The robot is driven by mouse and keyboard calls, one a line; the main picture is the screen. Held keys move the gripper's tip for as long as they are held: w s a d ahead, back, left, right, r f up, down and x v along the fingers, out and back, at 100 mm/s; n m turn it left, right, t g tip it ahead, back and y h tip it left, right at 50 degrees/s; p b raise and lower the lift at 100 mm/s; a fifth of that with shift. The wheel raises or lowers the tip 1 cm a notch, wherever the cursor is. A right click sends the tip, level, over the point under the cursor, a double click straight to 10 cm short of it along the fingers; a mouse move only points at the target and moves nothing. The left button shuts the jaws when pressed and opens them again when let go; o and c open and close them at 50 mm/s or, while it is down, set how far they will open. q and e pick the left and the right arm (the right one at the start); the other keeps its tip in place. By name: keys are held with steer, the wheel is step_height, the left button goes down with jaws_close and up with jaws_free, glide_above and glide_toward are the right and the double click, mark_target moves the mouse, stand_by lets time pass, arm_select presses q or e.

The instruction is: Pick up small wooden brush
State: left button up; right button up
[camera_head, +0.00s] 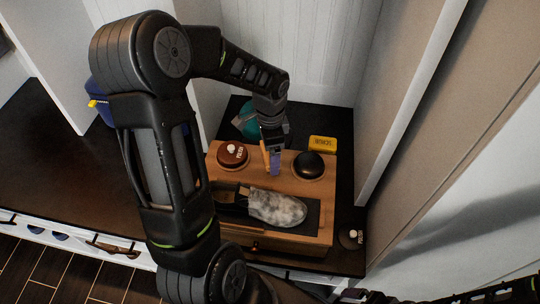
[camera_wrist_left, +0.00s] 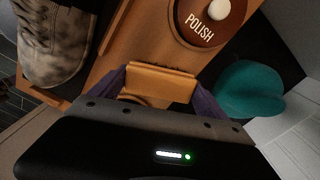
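My left gripper (camera_head: 270,162) reaches down over the back of the wooden shoe-care box. A small light-wood piece, which looks like the small wooden brush (camera_wrist_left: 160,82), lies between its two purple fingers in the left wrist view. The fingers are at or very close to both ends of the wood; whether they grip it is unclear. In the head view the wood (camera_head: 264,152) shows as a thin strip beside the finger. My right arm shows only as dark parts at the bottom right edge, and its fingers cannot be made out.
The wooden box (camera_head: 322,215) carries a brown polish tin (camera_head: 232,154), a black-topped round item (camera_head: 308,165) and a mottled shoe (camera_head: 277,207). A yellow box (camera_head: 323,143) and a teal item (camera_head: 245,117) are behind. A small round container (camera_head: 350,238) stands right. White walls close in behind and right.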

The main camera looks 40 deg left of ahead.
arm_select(q)
steer(key=c, duration=0.7)
steer(key=shift+c, duration=0.2)
step_height(320, 180, up, 10)
steer(key=shift+p, duration=0.8)
